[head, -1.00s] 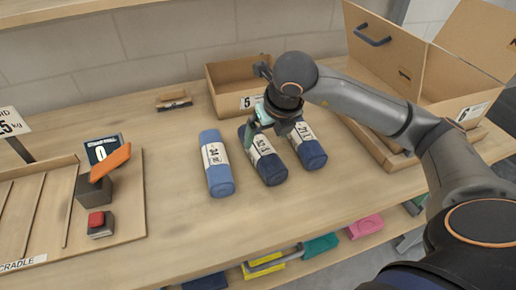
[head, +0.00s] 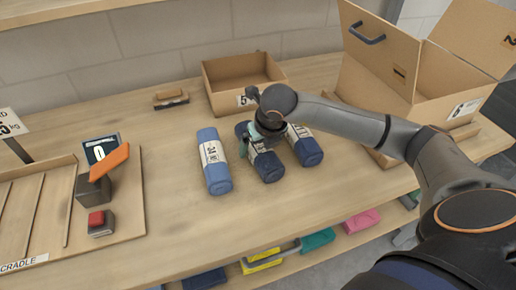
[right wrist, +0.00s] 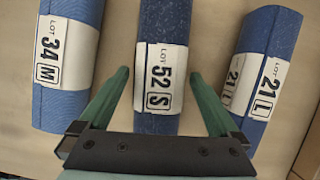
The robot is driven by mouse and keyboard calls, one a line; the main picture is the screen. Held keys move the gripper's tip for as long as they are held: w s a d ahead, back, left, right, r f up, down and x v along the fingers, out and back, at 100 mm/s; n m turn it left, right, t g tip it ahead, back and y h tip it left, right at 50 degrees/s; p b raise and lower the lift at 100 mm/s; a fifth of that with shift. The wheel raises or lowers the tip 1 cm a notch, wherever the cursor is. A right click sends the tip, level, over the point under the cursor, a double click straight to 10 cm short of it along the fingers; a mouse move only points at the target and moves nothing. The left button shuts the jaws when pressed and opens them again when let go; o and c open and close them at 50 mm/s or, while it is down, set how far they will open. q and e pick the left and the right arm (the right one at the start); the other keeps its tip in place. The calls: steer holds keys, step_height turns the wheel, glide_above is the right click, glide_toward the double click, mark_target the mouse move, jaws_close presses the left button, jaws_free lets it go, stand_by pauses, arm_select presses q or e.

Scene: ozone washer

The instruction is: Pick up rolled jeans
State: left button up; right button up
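Three rolled jeans with white lot labels lie side by side on the wooden bench. The light blue roll is labelled 34 M (head: 214,162) and is at the left. The middle dark blue roll (head: 267,166) is labelled 52 S in the right wrist view (right wrist: 162,30). The right dark blue roll (head: 307,150) reads 21 L in the right wrist view (right wrist: 266,70). My right gripper (head: 256,143) is over the middle roll. In the right wrist view, its green fingers (right wrist: 160,76) are spread, one on each side of that roll. Contact cannot be told. My left gripper is out of view.
An open cardboard tray (head: 213,93) stands behind the rolls, and a large open cardboard box (head: 447,105) stands at the right. A slatted cradle (head: 50,215), a red button block (head: 100,222) and a small display (head: 102,148) are at the left. The bench front is clear.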

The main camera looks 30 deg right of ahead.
steer(key=shift+r, duration=0.1)
jaws_close()
stand_by(0.5)
